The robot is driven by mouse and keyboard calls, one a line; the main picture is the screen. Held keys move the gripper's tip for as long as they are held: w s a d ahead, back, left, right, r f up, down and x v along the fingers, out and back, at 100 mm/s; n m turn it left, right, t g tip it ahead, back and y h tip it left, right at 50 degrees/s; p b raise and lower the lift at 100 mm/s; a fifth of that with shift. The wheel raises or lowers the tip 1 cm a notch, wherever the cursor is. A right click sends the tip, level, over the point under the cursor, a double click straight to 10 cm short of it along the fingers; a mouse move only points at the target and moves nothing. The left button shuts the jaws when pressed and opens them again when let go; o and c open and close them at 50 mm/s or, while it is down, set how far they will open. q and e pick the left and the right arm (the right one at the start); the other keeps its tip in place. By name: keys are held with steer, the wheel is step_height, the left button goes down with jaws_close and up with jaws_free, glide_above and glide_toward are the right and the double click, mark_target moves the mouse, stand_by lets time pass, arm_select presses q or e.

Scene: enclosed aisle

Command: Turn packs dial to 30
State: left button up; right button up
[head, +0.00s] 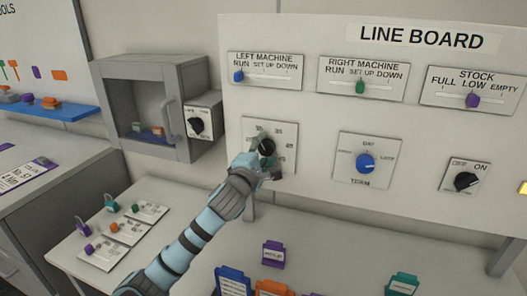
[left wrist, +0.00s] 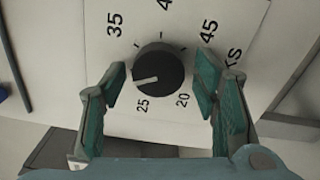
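The packs dial (head: 266,146) is a black round knob on a white plate on the line board, partly covered by my left gripper in the head view. In the left wrist view the knob (left wrist: 158,68) has a white pointer line aimed left and slightly down, toward the side just past 25. The numbers 20, 25, 35 and 45 show around it; 30 is not visible, and my left finger covers part of that side. My left gripper (left wrist: 162,82) is open, with a teal-padded finger on each side of the knob and a gap on both sides. My right gripper is out of view.
The term dial (head: 366,163), with a blue knob, is to the right, and an off/on knob (head: 466,181) further right. Sliders line the board above. A grey cabinet (head: 150,110) stands left. Colored holders (head: 273,254) stand on the table below.

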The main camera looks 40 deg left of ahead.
arm_select(q)
steer(key=v, duration=1.2)
steer(key=shift+w, duration=0.1)
